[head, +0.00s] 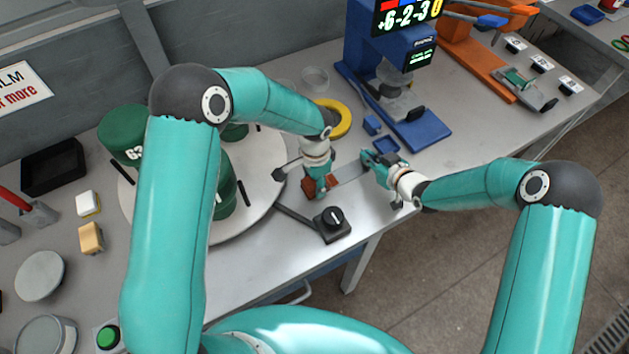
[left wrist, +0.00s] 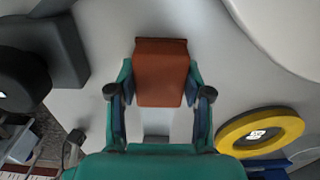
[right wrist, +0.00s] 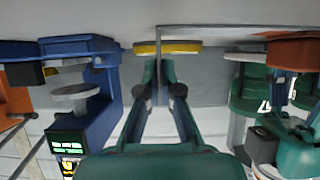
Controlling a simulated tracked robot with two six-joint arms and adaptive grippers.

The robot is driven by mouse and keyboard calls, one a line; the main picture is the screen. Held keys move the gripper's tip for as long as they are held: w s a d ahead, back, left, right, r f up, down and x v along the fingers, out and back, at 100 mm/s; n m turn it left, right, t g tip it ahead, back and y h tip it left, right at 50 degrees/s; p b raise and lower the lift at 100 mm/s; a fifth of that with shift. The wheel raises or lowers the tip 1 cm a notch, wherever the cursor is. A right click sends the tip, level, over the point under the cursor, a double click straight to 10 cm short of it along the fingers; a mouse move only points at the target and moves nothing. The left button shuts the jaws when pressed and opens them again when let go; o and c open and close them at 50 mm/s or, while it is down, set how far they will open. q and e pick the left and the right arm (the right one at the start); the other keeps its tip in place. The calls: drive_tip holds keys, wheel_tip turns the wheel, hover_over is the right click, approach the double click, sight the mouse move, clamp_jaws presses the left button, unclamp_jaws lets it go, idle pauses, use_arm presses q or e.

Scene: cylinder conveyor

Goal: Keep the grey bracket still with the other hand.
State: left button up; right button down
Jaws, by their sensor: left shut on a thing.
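My left gripper (head: 320,187) points down at the bench's front part and is shut on a reddish-brown block (head: 309,187). In the left wrist view the block (left wrist: 162,75) sits between the two fingers (left wrist: 160,92). A flat grey piece, seemingly the grey bracket (head: 349,171), lies between my two grippers in the head view. My right gripper (head: 368,158) is at its right end, with fingertips close together. In the right wrist view the fingers (right wrist: 159,64) straddle the edge of a grey plate (right wrist: 200,80); whether they touch it is unclear.
A black box with a dial (head: 333,222) stands in front of my left gripper. A yellow ring (head: 336,118) lies behind it. A round white turntable (head: 262,190) with green cylinders is left. A blue press (head: 414,128) stands behind my right gripper. The bench's front edge is close.

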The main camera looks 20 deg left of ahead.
sight(330, 175)
use_arm(q)
drive_tip(key=shift+w+d, duration=1.6)
drive_tip(key=shift+s+a, duration=1.65)
drive_tip(key=shift+s, duration=0.05)
drive_tip(key=shift+f, duration=0.1)
drive_tip(key=shift+w+d, duration=1.65)
drive_tip(key=shift+s+a, duration=1.6)
drive_tip(key=shift+a, duration=0.05)
drive_tip(key=shift+w+d, duration=0.1)
drive_tip(key=shift+w+d, duration=1.55)
